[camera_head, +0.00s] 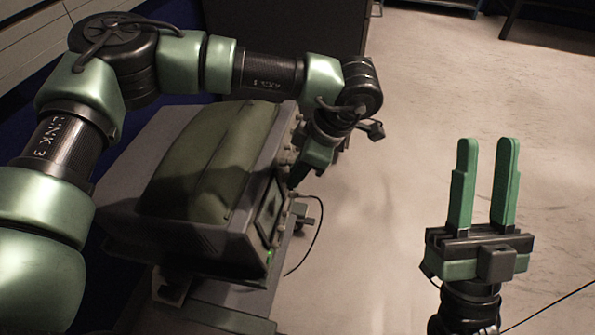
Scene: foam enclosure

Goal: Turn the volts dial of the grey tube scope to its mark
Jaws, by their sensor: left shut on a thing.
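The grey tube scope (262,170) stands left of centre with its front panel turned to the right. A dark screen (268,210) and a small green light show on that panel. Small knobs (297,128) line the panel's far edge. My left gripper (296,182) reaches over from behind and points down at the panel beside the screen. It is shut on a small part there, apparently a dial; the fingers hide it, and I cannot read its label or see its mark. My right gripper (484,150) is open and empty, fingers up, well right of the scope.
The scope rests on a dark stand or cart (215,318). A green padded cover (205,160) lies on its top. A black cable (318,240) hangs from the front. A dark cabinet (290,25) stands behind. The pale floor (400,130) at right is clear.

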